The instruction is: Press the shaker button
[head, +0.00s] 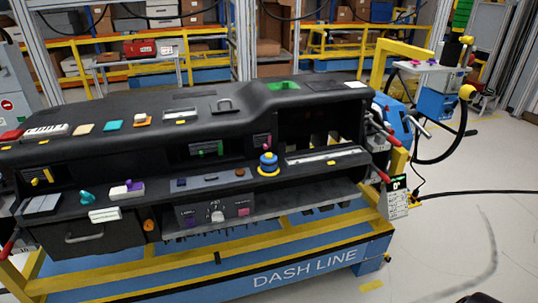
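A long black dashboard module (215,106) lies across the left and middle of the head view, carrying several small coloured controls. I cannot tell which one is the shaker button. A round blue control with a yellow base (268,165) stands on the middle ledge. A small brown round control (240,172) is to its left. A lower panel holds a white knob (217,216), a pink square control (243,211) and a purple one (191,222). An orange rounded piece (149,226) is further left. Neither gripper can be made out.
The dashboard rests on a yellow and blue stand (310,264) marked DASH LINE. Yellow and red fixture parts and a blue machine (396,118) are at its right end. A black cable (475,191) crosses the floor. Open grey floor (450,240) lies at right.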

